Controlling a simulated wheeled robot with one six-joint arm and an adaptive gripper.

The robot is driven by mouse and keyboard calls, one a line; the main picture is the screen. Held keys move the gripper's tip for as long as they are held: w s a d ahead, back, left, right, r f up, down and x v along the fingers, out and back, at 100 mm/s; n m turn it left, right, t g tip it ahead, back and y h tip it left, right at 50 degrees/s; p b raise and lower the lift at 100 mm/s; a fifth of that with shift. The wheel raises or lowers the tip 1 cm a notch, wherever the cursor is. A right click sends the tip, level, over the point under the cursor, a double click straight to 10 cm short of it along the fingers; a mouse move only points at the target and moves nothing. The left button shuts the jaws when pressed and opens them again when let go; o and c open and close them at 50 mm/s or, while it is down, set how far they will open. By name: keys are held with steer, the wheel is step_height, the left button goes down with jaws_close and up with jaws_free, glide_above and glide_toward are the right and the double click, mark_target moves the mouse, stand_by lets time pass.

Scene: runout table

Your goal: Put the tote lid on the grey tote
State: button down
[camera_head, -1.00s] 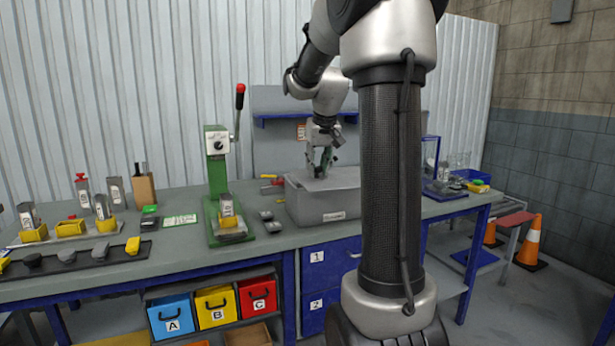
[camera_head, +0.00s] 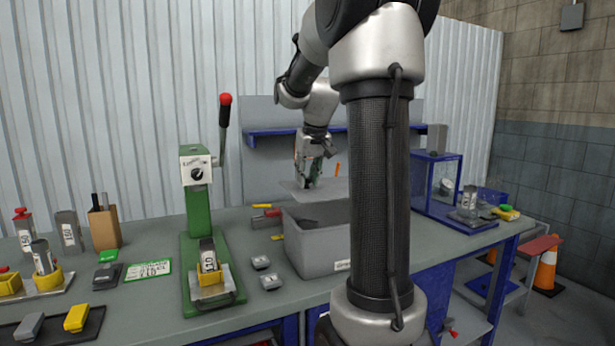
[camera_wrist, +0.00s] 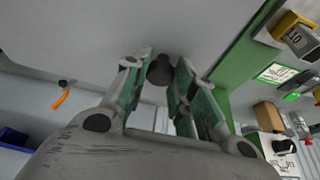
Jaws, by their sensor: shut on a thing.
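The grey tote (camera_head: 315,256) stands open on the bench, partly hidden behind my arm. Its dark inside shows over the near rim. The tote lid (camera_head: 332,188) is a flat grey plate, held above the tote toward its back side. My gripper (camera_head: 307,182) is above the lid and shut on its knob. In the wrist view my gripper (camera_wrist: 160,72) has its fingers on both sides of the dark knob, and the lid's grey face (camera_wrist: 95,35) fills the upper part. The lid's right part is hidden by my arm.
A green lever press (camera_head: 197,215) stands close left of the tote. Small grey blocks (camera_head: 265,270) and red and yellow tools (camera_head: 263,212) lie between them. A blue-framed clear case (camera_head: 437,185) stands to the right. A blue-edged shelf (camera_head: 270,133) is behind.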

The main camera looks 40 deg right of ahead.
mark_target(308, 190)
steer(key=shift+w+d, duration=0.1)
steer(key=shift+w, duration=0.05)
steer(key=shift+f, duration=3.35)
steer(key=shift+f, duration=0.45)
steer(key=c, duration=1.1)
jaws_free()
steer(key=v, duration=1.2)
